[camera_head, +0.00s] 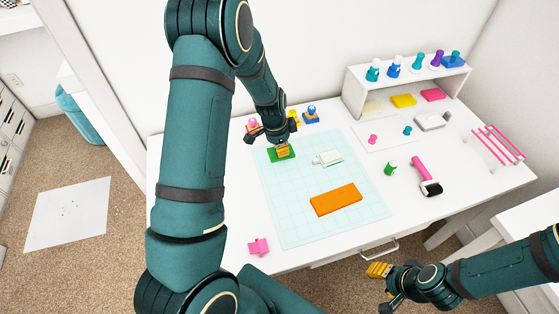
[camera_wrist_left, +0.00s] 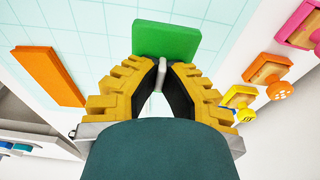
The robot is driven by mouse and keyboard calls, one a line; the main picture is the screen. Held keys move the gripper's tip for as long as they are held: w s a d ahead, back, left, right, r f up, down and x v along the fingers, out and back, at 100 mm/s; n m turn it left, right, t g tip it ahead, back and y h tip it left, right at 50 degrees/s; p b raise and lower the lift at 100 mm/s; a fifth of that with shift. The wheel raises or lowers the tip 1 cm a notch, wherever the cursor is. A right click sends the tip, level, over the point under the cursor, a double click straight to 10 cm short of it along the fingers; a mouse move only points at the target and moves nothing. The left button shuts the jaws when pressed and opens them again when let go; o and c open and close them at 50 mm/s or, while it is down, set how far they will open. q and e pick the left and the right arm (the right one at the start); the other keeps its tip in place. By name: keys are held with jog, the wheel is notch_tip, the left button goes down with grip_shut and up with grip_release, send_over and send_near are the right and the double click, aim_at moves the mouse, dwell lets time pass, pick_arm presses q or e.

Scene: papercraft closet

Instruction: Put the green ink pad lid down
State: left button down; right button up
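The green ink pad lid (camera_head: 281,155) is at the far left part of the light blue grid mat (camera_head: 290,220), under my left gripper (camera_head: 283,142). In the left wrist view the lid (camera_wrist_left: 166,40) is a flat green block just beyond the fingertips. My left gripper (camera_wrist_left: 161,70) is closed around a small pale grey piece at the lid's near edge. I cannot tell whether the lid touches the mat. A white ink pad with a pale green face (camera_head: 328,158) lies on the mat to the right. My right gripper (camera_head: 379,285) is off the table's front edge, empty; its finger gap is unclear.
An orange block (camera_head: 336,200) lies on the mat. Several stamps (camera_head: 311,114) stand behind my left gripper. A white shelf (camera_head: 410,85) with bottles and pads stands at the back right. A pink-handled roller (camera_head: 425,176) and green bottle (camera_head: 390,167) are right of the mat.

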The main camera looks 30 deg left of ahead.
aim_at(282, 164)
pick_arm(q)
jog(key=shift+f+b, duration=0.4)
jog(key=shift+f, duration=2.2)
jog(key=shift+f, duration=0.15)
jog(key=c, duration=1.1)
grip_release()
jog(key=shift+c, duration=0.2)
jog(key=shift+r, duration=0.35)
jog(key=r, duration=0.3)
jog(key=s+a+r+p, duration=0.1)
jog(key=r, duration=0.3)
jog(key=r+p, duration=0.1)
jog(key=r, duration=0.3)
jog(key=shift+s+a+r, duration=0.15)
jog(key=shift+s+r, duration=0.1)
